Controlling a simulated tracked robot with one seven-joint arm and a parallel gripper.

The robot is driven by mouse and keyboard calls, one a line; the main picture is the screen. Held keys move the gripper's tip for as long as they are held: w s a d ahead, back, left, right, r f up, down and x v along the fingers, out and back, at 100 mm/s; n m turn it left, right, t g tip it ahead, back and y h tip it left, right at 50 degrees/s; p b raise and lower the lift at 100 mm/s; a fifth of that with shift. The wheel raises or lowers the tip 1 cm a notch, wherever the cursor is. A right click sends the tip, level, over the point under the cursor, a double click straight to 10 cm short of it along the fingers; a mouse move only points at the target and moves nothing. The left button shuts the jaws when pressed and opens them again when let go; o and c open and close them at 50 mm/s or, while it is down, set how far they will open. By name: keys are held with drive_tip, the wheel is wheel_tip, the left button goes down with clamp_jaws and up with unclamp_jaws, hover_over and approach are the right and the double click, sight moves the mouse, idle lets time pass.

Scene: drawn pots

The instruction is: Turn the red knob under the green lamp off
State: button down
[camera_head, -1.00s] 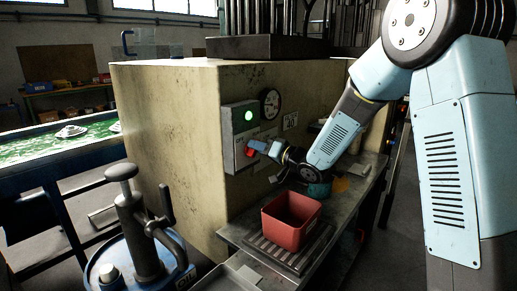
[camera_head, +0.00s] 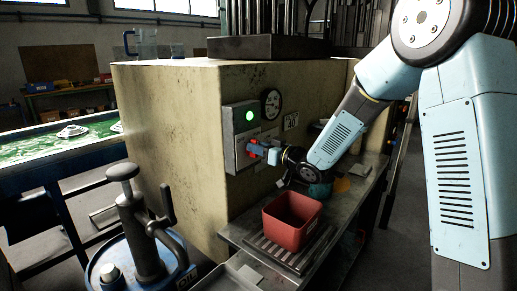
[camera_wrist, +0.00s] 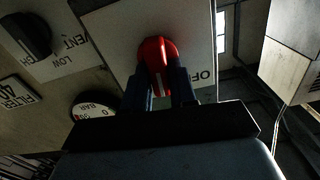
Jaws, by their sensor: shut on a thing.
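The red knob (camera_wrist: 157,57) is on the front of a grey switch box (camera_head: 231,138), directly under a lit green lamp (camera_head: 249,115). In the wrist view it has a white line, and the word OFF is printed to its right on the pale plate (camera_wrist: 197,40). My gripper (camera_wrist: 166,80) is shut on the red knob, with a dark finger on either side of it. In the head view my gripper (camera_head: 262,151) reaches the box from the right and hides most of the knob.
A round gauge (camera_head: 271,104) and a label plate (camera_head: 291,121) are on the cabinet wall right of the box. A black knob (camera_wrist: 27,36) shows in the wrist view. A red bin (camera_head: 291,222) stands on the bench below my arm.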

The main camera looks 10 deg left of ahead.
drive_tip(key=shift+s+a+f+n, duration=0.1)
drive_tip(key=shift+s+n, duration=0.05)
drive_tip(key=shift+n, duration=1.35)
drive_tip(key=shift+s+a+f+n, duration=0.1)
drive_tip(key=shift+s+n, duration=0.05)
drive_tip(key=shift+n, duration=1.35)
drive_tip(key=shift+s+a+f+n, duration=0.1)
drive_tip(key=shift+s+n, duration=0.05)
drive_tip(key=shift+n, duration=1.35)
drive_tip(key=c, duration=1)
unclamp_jaws()
drive_tip(key=v, duration=1.4)
drive_tip(key=shift+w, duration=0.15)
